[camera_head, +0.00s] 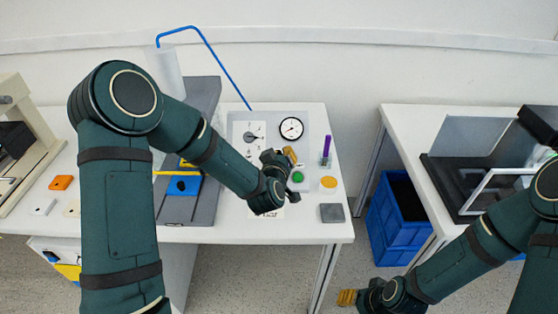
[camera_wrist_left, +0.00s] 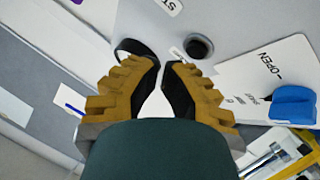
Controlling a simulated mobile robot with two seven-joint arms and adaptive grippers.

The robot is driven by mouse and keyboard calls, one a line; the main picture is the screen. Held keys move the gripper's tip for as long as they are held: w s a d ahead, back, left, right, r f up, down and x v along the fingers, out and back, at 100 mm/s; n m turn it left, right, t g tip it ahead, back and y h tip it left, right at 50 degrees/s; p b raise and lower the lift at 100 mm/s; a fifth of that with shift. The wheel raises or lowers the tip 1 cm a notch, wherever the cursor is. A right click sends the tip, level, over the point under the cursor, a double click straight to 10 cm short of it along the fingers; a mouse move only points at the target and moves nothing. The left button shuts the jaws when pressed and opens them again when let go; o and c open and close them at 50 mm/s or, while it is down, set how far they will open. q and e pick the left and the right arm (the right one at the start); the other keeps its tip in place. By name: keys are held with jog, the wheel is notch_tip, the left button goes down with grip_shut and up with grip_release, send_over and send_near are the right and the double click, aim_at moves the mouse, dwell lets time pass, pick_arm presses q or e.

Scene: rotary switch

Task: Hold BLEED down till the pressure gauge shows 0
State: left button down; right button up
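The grey control panel (camera_head: 237,122) stands on the white table, with the round pressure gauge (camera_head: 291,128) at its upper right. The gauge's needle reading is too small to tell. My left gripper (camera_head: 289,156) is over the panel just below the gauge, and its wrist hides part of the panel. In the left wrist view its fingertips (camera_wrist_left: 162,64) are together, with nothing visible between them. A dark round button (camera_wrist_left: 198,46) lies just beyond the right fingertip; a dark ring is partly behind the left one. I cannot read a BLEED label. My right gripper (camera_head: 347,297) is low, away from the table.
A green button (camera_head: 298,177) sits on the panel near my left wrist. A purple marker (camera_head: 326,150) stands to the right, above a yellow disc (camera_head: 328,182). A grey square (camera_head: 332,213) lies near the front edge. A blue crate (camera_head: 392,235) stands on the floor between tables.

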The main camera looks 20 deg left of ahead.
pick_arm(q)
jog(key=s+r+p, duration=0.1)
jog(key=r, duration=0.1)
jog(key=s+d+r, duration=0.1)
jog(key=s, duration=0.1)
jog(key=shift+r+p, duration=0.35)
jog(key=shift+r, duration=0.05)
pick_arm(e)
jog(key=shift+r, duration=0.85)
